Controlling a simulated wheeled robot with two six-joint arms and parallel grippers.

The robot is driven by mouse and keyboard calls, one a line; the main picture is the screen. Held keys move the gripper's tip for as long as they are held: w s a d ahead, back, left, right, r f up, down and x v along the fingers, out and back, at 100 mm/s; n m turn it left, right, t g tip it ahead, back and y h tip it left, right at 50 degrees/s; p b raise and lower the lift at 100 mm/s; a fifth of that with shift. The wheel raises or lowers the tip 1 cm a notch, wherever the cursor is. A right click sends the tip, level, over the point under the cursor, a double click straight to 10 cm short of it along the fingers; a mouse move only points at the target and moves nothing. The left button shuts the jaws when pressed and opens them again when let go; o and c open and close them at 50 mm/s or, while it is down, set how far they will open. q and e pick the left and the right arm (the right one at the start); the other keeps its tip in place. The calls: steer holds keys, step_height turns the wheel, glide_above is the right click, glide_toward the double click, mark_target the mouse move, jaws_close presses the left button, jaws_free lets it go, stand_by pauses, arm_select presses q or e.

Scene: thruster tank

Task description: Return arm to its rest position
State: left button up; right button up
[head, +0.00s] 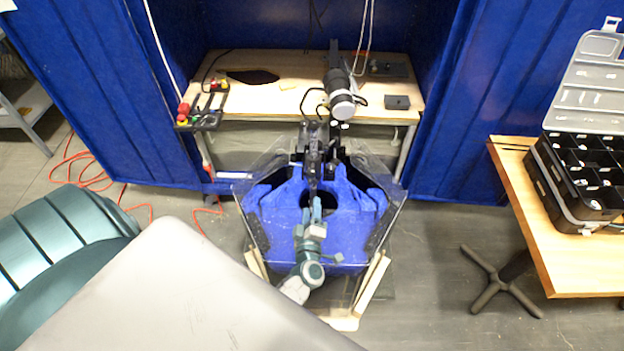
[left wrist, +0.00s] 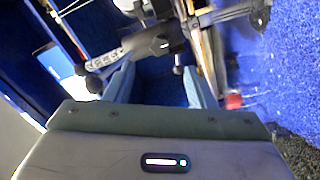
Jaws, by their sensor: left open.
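My left gripper (head: 315,208) is in the middle of the head view, over the blue-lined tank (head: 352,230) with clear walls. Its two fingers are apart with nothing held between them. In front of it is a black metal thruster mount (head: 314,148) at the tank's back edge. In the left wrist view, the fingers of the left gripper (left wrist: 158,75) are spread, with metal bars and dark fittings of the mount (left wrist: 155,42) close beyond them. I cannot tell whether the fingers touch the mount. My right gripper is in neither view.
A wooden bench (head: 290,68) stands behind the tank, with a black-and-white cylindrical device (head: 341,95) and a red-buttoned control box (head: 205,118) on it. Blue curtains (head: 480,90) flank it. At right, a wooden table (head: 545,255) holds an open black parts case (head: 580,180). Orange cable (head: 85,170) lies on the left floor.

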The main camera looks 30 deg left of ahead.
arm_select(q)
steer(key=shift+v, duration=0.9)
